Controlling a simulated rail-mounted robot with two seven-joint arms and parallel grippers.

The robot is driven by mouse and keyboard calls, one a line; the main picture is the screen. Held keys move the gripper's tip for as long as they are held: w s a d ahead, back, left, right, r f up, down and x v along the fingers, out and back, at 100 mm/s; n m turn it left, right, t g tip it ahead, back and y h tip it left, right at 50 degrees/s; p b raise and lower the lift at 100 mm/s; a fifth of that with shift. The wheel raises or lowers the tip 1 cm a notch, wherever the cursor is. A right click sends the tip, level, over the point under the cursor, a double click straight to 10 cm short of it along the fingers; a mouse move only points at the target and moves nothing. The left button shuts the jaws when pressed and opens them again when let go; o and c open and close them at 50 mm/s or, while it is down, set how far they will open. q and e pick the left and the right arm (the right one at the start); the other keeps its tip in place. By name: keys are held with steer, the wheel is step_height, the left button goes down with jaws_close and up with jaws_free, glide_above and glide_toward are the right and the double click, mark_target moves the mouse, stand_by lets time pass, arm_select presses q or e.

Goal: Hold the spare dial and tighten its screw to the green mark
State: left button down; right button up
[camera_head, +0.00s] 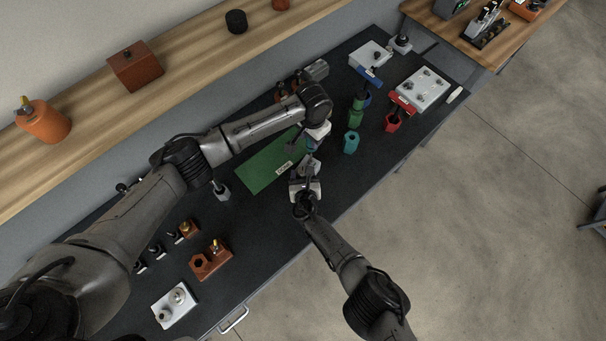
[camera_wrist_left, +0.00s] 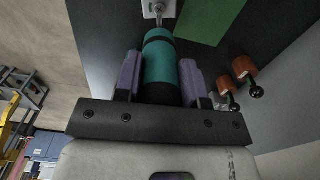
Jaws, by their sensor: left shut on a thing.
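My left gripper (camera_head: 314,143) is shut on a teal driver handle with dark bands, seen between its fingers in the left wrist view (camera_wrist_left: 172,72). The driver's thin metal shaft (camera_wrist_left: 160,19) points away from the gripper to a pale part (camera_wrist_left: 152,9) at the top edge of that view. My right gripper (camera_head: 307,170) is just below the left one in the head view, facing it. Small pale parts lie between the two grippers. I cannot make out the spare dial, its screw or the green mark there, nor whether the right fingers are closed.
A labelled green mat (camera_head: 262,171) lies on the dark bench beside the grippers. Teal (camera_head: 351,143), green (camera_head: 356,117) and red (camera_head: 392,122) holders stand to the right, near a white panel (camera_head: 423,89). A brown block (camera_head: 211,260) and white block (camera_head: 175,304) sit lower left.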

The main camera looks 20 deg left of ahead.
jaws_close()
steer(key=shift+o, duration=0.8)
jaws_free()
steer(key=shift+r, duration=0.25)
steer(key=c, duration=1.1)
